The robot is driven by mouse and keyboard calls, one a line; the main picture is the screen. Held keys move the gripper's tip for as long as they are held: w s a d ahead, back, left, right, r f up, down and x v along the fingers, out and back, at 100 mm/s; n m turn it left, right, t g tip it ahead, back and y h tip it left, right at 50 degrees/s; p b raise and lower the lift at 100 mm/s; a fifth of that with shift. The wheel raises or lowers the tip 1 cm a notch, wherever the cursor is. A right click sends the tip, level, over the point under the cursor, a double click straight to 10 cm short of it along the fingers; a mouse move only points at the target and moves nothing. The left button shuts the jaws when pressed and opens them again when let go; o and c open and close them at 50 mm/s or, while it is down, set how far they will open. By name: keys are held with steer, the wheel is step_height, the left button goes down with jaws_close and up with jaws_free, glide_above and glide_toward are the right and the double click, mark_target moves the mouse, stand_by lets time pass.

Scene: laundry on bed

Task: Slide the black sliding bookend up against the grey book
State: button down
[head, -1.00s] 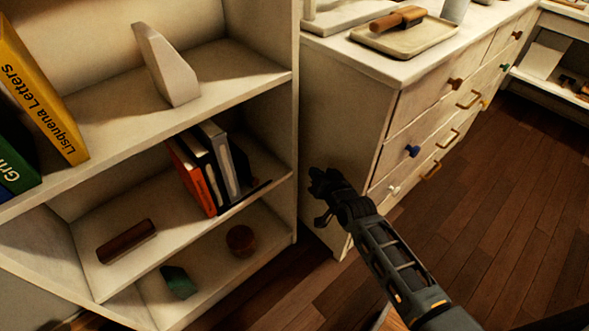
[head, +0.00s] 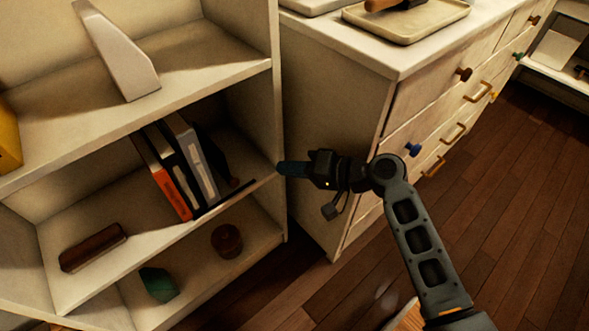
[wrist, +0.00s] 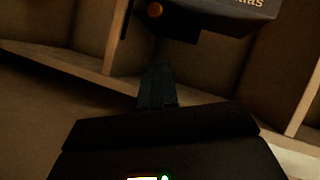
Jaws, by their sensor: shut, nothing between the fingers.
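The grey book (head: 194,153) stands tilted in the picture on the middle shelf, rightmost of a short row with a black book and an orange book. The black sliding bookend (head: 217,160) is a dark shape just right of it; shadow hides whether they touch. My gripper (head: 282,168) is shut and empty, pointing left at the shelf's right upright, right of the bookend.
A dark strip (head: 226,198) runs along the shelf front. The shelf's right upright (head: 268,110) stands close to my fingertips. A white drawer cabinet (head: 340,110) with knobs stands right behind my arm. A brown block (head: 93,247) lies left on the middle shelf. Open floor lies right.

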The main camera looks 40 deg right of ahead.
steer(key=w+a+f+b, duration=0.1)
steer(key=w+a+f, duration=0.3)
steer(key=w+a, duration=0.2)
steer(key=shift+a, duration=0.2)
steer(key=shift+w+a+r, duration=0.1)
steer(key=a, duration=0.3)
steer(key=shift+a, duration=0.3)
